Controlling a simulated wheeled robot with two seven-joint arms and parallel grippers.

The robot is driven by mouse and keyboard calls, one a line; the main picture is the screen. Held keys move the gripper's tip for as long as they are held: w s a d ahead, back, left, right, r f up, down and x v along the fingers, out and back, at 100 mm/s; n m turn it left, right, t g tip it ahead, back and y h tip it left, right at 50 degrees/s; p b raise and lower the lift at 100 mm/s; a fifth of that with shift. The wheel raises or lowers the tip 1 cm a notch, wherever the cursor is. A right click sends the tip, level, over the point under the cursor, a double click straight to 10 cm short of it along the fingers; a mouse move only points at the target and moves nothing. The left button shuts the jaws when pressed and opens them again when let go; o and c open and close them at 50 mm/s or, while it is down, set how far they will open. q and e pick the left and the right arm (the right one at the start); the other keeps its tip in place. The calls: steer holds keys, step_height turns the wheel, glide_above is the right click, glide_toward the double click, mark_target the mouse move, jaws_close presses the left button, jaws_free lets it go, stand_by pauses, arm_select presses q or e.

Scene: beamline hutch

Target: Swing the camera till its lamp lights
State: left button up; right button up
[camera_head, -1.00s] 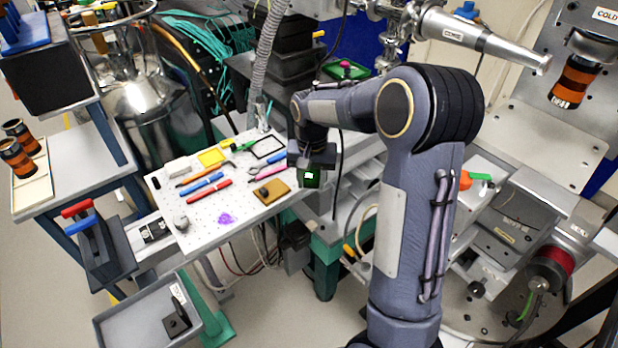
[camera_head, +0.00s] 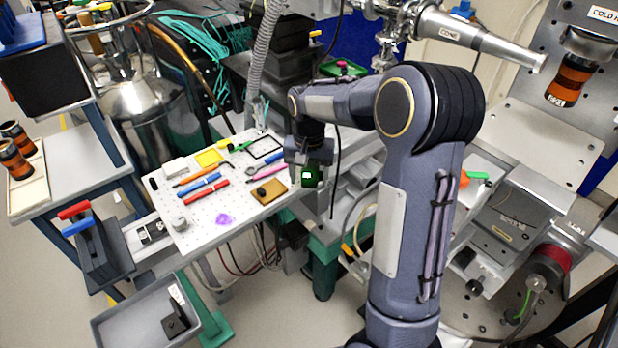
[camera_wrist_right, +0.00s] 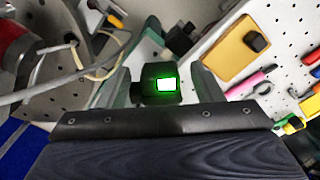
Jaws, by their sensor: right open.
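The camera is a small dark block (camera_head: 316,180) at the right edge of the white perforated board in the head view. Its lamp (camera_head: 306,175) glows bright green-white. The right wrist view shows the camera (camera_wrist_right: 150,73) with its lamp (camera_wrist_right: 164,85) lit and a green glow around it. My right gripper (camera_head: 310,162) is over the camera. In the right wrist view its two fingers (camera_wrist_right: 160,88) stand apart, one on each side of the camera, with gaps visible. The camera's mount is mostly hidden. My left gripper is not in view.
The perforated board (camera_head: 195,238) carries pens, tools and an orange-brown block (camera_head: 269,192) left of the gripper. A grey tray (camera_head: 140,328) is at lower left. A metal cone (camera_head: 480,38) and a rotary stage (camera_head: 490,300) stand to the right. A black cable hangs beside my wrist.

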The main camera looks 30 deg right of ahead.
step_height(320, 180, up, 7)
steer(key=shift+f, duration=0.15)
stand_by(0.5)
steer(key=s+a+n+t+y, duration=0.1)
steer(key=s+a, duration=0.3)
steer(key=s, duration=0.4)
steer(key=s+a+n+t+y, duration=0.1)
steer(key=s+a+n+t, duration=0.1)
steer(key=s+a, duration=0.3)
steer(key=s+a+r+n+t+y+p, duration=0.1)
steer(key=s+a+n+t, duration=0.1)
steer(key=s, duration=0.8)
steer(key=shift+s+a+n+t+y, duration=0.35)
steer(key=shift+a+n, duration=0.35)
steer(key=shift+a, duration=0.45)
